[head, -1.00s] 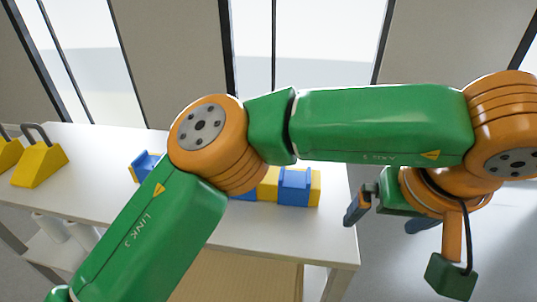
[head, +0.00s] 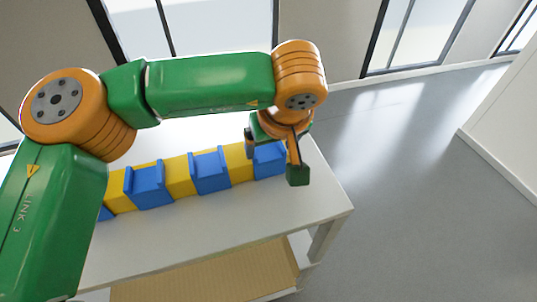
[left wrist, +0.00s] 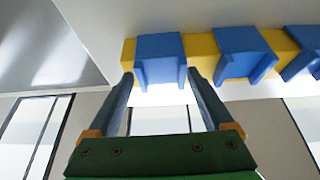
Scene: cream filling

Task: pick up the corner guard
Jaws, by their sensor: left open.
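Blue corner guards sit over a row of yellow blocks on the white table. The corner guard at the row's right end (head: 269,158) is partly hidden by my left gripper (head: 264,148) in the head view. In the left wrist view this corner guard (left wrist: 160,48) is a blue angled piece with two side flanges. My open left gripper (left wrist: 158,78) points toward it, with one fingertip to each side of the guard in the picture. Whether the fingers touch it is unclear. My right gripper is out of view.
More blue corner guards (head: 148,187) (head: 209,172) lie along the row, with yellow block (head: 180,177) between them. The white table (head: 225,225) is clear in front of the row. Its right edge borders open floor (head: 430,190).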

